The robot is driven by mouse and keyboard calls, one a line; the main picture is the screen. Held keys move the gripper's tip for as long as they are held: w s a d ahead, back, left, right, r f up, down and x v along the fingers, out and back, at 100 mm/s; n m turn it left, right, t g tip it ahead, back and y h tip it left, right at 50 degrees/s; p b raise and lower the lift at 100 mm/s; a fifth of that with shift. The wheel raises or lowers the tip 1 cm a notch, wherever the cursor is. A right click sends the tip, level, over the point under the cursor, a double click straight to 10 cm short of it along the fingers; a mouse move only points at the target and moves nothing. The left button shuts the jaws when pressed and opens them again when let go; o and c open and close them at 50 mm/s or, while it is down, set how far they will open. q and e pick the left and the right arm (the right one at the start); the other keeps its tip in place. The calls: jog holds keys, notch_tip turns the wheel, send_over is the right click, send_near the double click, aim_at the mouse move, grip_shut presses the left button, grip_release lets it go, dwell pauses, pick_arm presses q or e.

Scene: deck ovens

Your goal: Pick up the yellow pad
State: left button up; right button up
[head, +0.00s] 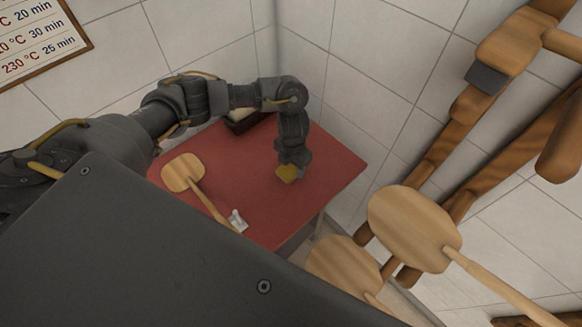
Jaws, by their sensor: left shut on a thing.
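The yellow pad (287,174) is at the tip of my left gripper (291,165), over the right part of the red table (262,210). The left gripper points down and is shut on the pad, hiding part of it. I cannot tell whether the pad touches the tabletop. My right gripper is not in view.
A wooden peel (183,173) lies on the left of the table, its handle reaching a crumpled white item (237,221). A dark box (240,124) stands at the back under my arm. Larger wooden peels (412,226) and a wooden rack (510,45) stand at right.

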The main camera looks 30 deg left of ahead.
pick_arm(q)
jog(key=shift+r, duration=0.15)
jog(key=shift+w+r, duration=0.1)
jog(key=shift+r, duration=0.6)
jog(key=s+d+r+b, duration=0.2)
jog(key=s+d+r, duration=0.7)
jog(key=s+r, duration=0.1)
jog(key=shift+s+r, duration=0.4)
jog(key=shift+r, duration=0.25)
